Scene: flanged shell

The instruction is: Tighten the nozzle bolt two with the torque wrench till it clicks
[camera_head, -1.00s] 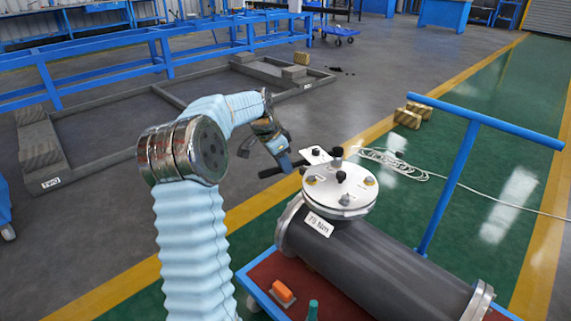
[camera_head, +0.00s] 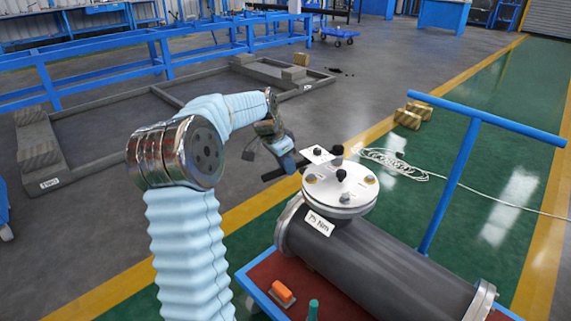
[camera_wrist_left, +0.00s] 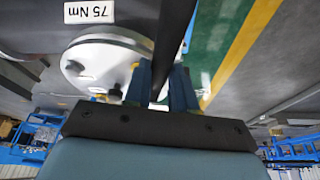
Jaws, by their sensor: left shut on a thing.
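The grey flanged shell (camera_head: 390,262) lies on a cart, with a round pale nozzle cover (camera_head: 340,190) on top. Several dark and grey bolt heads or knobs stand on the cover; I cannot tell which is nozzle bolt two. My left gripper (camera_head: 288,163) is at the cover's far left side, shut on the dark bar of the torque wrench (camera_head: 273,175). In the left wrist view the wrench bar (camera_wrist_left: 172,35) runs between the two blue fingers, beside the cover (camera_wrist_left: 105,65). The wrench's head and its contact with a bolt are hidden or unclear. My right gripper is out of view.
A "75 Nm" label (camera_head: 319,223) is on the shell. The cart's blue push handle (camera_head: 485,120) rises at the right. An orange item (camera_head: 282,292) and a green one (camera_head: 312,309) lie on the red cart deck. A white cable (camera_head: 400,165) lies on the floor behind.

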